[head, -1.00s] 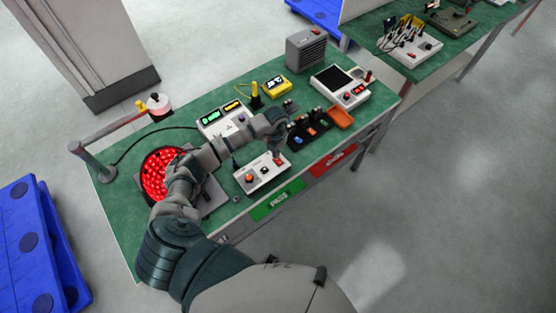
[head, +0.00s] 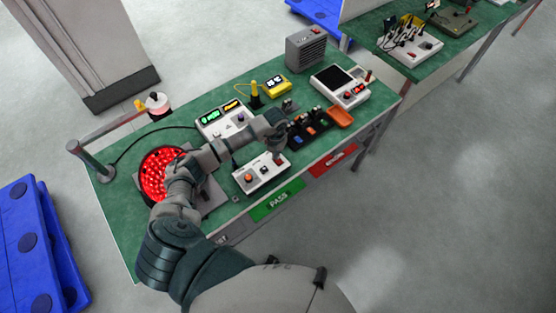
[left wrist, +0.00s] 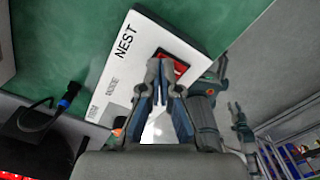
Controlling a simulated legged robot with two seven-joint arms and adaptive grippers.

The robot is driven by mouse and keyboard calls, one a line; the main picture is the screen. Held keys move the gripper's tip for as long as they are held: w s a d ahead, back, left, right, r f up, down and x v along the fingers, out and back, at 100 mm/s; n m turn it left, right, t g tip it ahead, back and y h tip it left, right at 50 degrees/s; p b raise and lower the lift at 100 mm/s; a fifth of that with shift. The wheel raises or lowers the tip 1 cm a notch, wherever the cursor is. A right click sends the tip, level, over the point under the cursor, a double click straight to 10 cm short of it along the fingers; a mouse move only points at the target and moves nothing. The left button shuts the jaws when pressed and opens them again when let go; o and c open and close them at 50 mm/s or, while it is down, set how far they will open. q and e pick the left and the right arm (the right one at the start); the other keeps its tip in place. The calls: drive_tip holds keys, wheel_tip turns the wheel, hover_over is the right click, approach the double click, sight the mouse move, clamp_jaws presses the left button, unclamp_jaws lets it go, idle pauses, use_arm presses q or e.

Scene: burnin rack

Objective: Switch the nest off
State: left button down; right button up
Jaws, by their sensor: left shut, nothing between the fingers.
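The nest box is a white control box (head: 262,175) near the front edge of the green bench, with an orange knob (head: 249,178) on its left side. In the left wrist view the white panel (left wrist: 122,72) reads "NEST", and a red rocker switch (left wrist: 178,66) sits in a dark frame. My left gripper (head: 278,158) is over the right end of the box. It also shows in the left wrist view (left wrist: 163,84), shut and empty, its tips right at the switch and covering part of it. I cannot tell whether they touch it or which way the rocker is tipped.
A round plate of red lights (head: 155,172) lies left, partly behind my arm. A white unit with green displays (head: 212,120) stands behind the box. A black tray of parts (head: 310,130) and an orange bin (head: 340,117) stand right. PASS (head: 277,200) and red (head: 333,160) labels mark the front edge.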

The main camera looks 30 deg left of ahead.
use_arm(q)
drive_tip(key=shift+f+b, duration=0.3)
drive_tip(key=shift+f, duration=0.2)
wheel_tip(320, 180, up, 7)
drive_tip(key=p, duration=0.5)
drive_tip(key=shift+r, duration=0.1)
idle(0.3)
idle(0.4)
